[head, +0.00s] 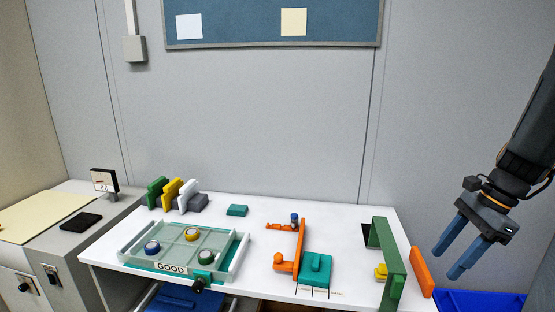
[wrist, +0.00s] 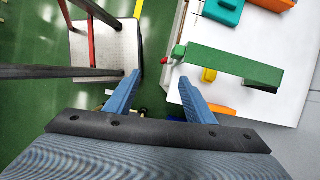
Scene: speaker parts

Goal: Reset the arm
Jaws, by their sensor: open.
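My gripper (head: 452,248) hangs at the right of the head view, in the air past the right end of the white table (head: 342,222). Its two blue fingers are apart with nothing between them. In the wrist view my gripper (wrist: 157,98) also shows open and empty. Its right finger overlaps the table's edge in the picture, and green floor shows between and left of the fingers.
A green arch-like fixture (head: 391,265) and an orange upright piece (head: 421,271) stand at the table's right end. A clear-walled GOOD tray (head: 170,267) holds several round parts. A blue bin (head: 480,302) is below my gripper. A metal-topped stool (wrist: 105,45) stands on the floor.

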